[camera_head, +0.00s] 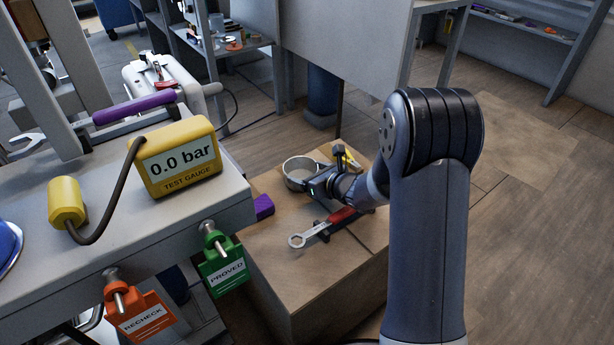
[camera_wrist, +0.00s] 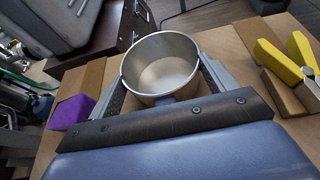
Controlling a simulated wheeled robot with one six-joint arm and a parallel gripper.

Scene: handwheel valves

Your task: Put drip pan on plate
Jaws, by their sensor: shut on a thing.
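The drip pan (camera_wrist: 160,68) is a round silver metal pan, upright and empty as seen in the wrist view. In the head view the drip pan (camera_head: 299,174) is over the wooden box beside the bench. My gripper (camera_wrist: 163,80) is shut on the pan, one finger on each side of it. In the head view my gripper (camera_head: 312,184) reaches the pan from the right, and the arm hides part of it. I cannot tell whether the pan touches the box top. I cannot identify a plate in either view.
The wooden box (camera_head: 280,260) also bears a red-handled wrench (camera_head: 322,228), a purple block (camera_head: 264,206) and a yellow-handled tool (camera_wrist: 285,62). The bench (camera_head: 60,290) at left holds a yellow test gauge (camera_head: 178,158) reading 0.0 bar. Green (camera_head: 222,267) and orange (camera_head: 140,318) tags hang on its front.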

